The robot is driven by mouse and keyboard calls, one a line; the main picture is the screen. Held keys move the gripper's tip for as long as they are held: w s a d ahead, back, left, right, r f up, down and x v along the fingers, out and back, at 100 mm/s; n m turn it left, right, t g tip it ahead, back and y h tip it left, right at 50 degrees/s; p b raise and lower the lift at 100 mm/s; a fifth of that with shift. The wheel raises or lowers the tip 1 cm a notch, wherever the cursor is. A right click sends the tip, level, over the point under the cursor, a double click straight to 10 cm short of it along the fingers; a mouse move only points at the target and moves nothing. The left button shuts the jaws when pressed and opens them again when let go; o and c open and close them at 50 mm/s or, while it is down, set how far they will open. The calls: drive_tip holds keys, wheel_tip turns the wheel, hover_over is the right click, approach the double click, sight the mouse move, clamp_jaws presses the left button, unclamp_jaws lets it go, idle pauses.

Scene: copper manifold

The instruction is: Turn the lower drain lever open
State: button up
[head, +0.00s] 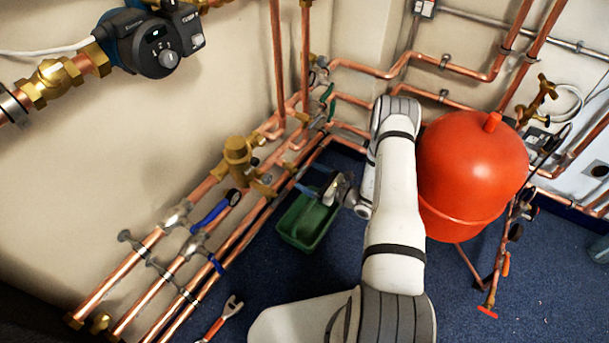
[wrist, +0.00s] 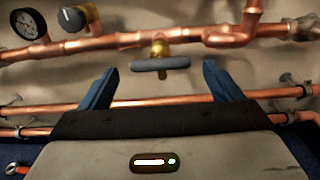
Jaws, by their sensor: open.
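The drain lever (wrist: 160,64) is a grey bar lying crosswise on a brass valve (wrist: 160,48) under a copper pipe in the wrist view. My gripper (wrist: 160,68) is open, with one blue finger on each side of the lever. Clear gaps show between both fingers and the lever's ends; no contact shows. In the head view my gripper (head: 307,178) reaches the low pipes on the left wall, above a green tray (head: 308,221). I cannot make out the lever in that view.
Copper pipes (wrist: 120,42) run above the lever, and another pipe (wrist: 170,101) crosses below it. A gauge (wrist: 27,24) and a grey knob (wrist: 73,19) are at upper left. A red tank (head: 470,165) stands right of my arm. A wrench (head: 224,318) lies at lower left.

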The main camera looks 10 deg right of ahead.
sight(300, 172)
drive_tip(key=shift+x, duration=1.35)
drive_tip(key=shift+c, duration=0.5)
drive_tip(key=c, duration=0.9)
